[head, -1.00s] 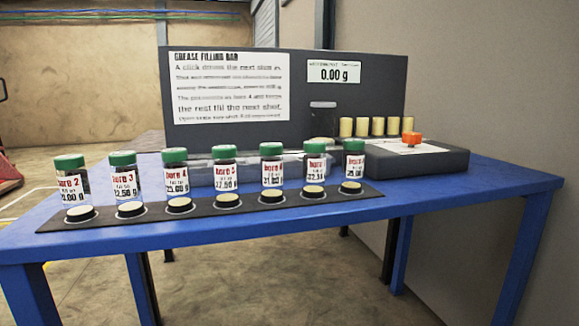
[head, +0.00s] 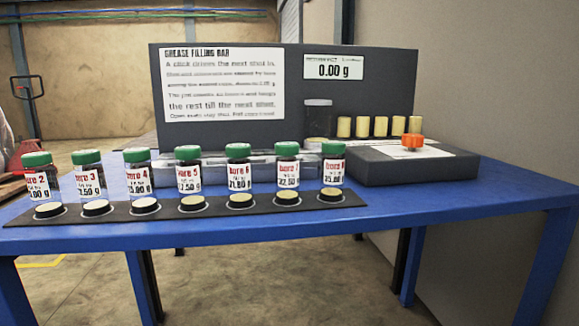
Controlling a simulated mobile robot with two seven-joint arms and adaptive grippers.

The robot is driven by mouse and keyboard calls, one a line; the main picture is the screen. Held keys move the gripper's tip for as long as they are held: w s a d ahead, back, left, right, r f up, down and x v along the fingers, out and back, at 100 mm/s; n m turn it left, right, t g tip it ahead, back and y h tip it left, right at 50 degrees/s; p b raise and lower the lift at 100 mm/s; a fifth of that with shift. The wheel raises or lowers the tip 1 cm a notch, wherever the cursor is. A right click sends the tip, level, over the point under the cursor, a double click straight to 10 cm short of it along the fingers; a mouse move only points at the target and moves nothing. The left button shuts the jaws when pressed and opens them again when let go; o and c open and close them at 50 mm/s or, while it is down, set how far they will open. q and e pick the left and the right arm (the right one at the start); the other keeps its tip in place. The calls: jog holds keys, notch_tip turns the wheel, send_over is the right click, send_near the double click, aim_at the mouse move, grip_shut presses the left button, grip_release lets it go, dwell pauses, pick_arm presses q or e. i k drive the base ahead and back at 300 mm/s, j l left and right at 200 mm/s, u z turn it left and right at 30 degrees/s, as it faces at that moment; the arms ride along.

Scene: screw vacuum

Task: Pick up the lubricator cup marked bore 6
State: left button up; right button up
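The jar marked bore 6 (head: 239,175) has a green lid and a white label with red lettering and a weight of about 21.80 g. It stands upright behind the black strip on the blue table, between the bore 5 jar (head: 189,176) and the bore 7 jar (head: 287,174). A small black cup with a pale top (head: 240,200) sits on the strip in front of it. I cannot tell from the lettering whether that small cup carries its own mark. Neither of my grippers is in view.
The blue table (head: 450,210) has free room at its right. Similar jars, such as bore 4 (head: 138,178), stand in the row. Behind are a dark sign panel (head: 300,90) reading 0.00 g, a dark block with an orange knob (head: 412,141), and several cream cylinders (head: 379,126).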

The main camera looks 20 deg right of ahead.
aim_at(238, 157)
jog(key=l+u, duration=0.1)
jog(key=j+z, duration=0.25)
jog(key=j, duration=0.75)
jog(key=j+z, duration=0.25)
jog(key=j, duration=0.75)
